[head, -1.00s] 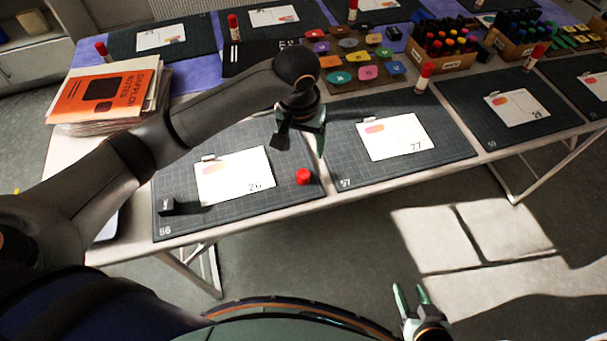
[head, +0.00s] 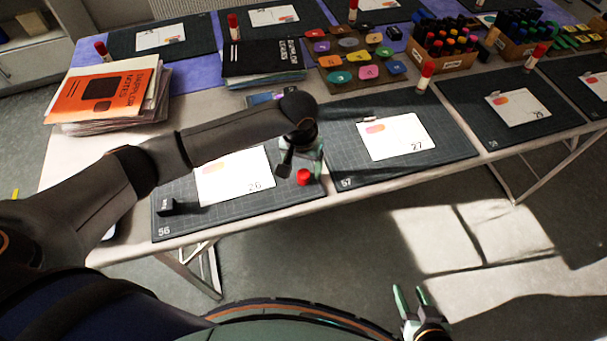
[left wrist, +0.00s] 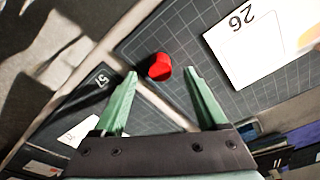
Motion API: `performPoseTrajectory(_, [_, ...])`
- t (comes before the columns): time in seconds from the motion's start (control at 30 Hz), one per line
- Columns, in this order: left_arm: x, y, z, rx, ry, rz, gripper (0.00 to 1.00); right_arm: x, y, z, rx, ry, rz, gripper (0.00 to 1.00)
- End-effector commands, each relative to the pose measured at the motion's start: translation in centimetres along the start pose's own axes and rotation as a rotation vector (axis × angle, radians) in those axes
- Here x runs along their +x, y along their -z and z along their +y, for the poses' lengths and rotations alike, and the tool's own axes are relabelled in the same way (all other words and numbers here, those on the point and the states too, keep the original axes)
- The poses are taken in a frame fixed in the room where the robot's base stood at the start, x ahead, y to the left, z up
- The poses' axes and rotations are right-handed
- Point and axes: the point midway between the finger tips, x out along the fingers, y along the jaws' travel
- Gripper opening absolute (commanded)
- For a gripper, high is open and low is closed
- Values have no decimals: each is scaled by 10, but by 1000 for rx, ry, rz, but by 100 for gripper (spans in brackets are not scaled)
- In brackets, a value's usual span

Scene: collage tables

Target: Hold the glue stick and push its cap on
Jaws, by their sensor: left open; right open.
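A loose red cap (head: 303,177) lies on the near right corner of the cutting mat marked 56 (head: 225,212). My left gripper (head: 301,168) is open just above the cap. In the left wrist view the red cap (left wrist: 159,67) shows between the two spread green fingertips (left wrist: 161,74), with nothing held. I see no uncapped glue stick; several red-topped glue sticks stand on the tables, one of them (head: 425,78) behind mat 57. My right gripper (head: 411,291) is open and empty, low in front of the table.
A white card marked 26 (head: 235,176) and a small black block (head: 168,206) lie on mat 56. An orange-covered stack of notes (head: 103,95) is at the left. Marker boxes (head: 455,62) and a tray of coloured pieces (head: 345,78) stand behind. My left arm crosses the table.

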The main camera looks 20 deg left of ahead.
Motion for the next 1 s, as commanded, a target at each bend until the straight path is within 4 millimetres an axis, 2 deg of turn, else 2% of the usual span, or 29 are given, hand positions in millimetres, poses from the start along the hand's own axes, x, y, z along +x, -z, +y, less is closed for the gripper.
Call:
performPoseTrajectory(0.1, [16, 0, -1, -1, 2, -2, 75, 2, -2, 0, 0, 0, 0, 50])
performPoseTrajectory(0.2, [22, 0, 0, 0, 1, 0, 75, 2, -2, 0, 0, 0, 0, 50])
performPoseTrajectory(0.53, [22, 0, 0, 0, 1, 1, 75, 2, -2, 0, 0, 0, 0, 50])
performPoseTrajectory(1.0, [21, 0, 0, 0, 1, 1, 23, 2, -2, 0, 0, 0, 0, 50])
